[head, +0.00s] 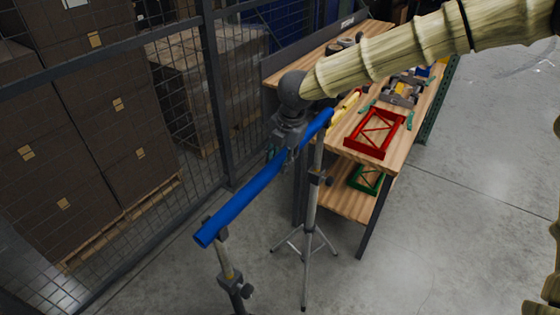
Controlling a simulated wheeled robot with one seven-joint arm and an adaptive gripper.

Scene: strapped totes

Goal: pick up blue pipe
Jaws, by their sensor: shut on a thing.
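The blue pipe (244,196) runs diagonally from the lower left to the upper right in the head view. Its near end lies at the top of a front stand (229,268), and its far part passes by the top of a tripod stand (309,200). I cannot tell whether it still touches either stand. My gripper (286,155) comes down from above and is shut on the pipe, right of its middle. The fingertips are partly hidden by the gripper body and the pipe.
A wooden workbench (345,154) stands behind at right, with a red frame (375,134) on top and a green frame (367,179) on its lower shelf. A mesh fence (180,100) and stacked boxes (85,130) stand at left. The concrete floor at right is clear.

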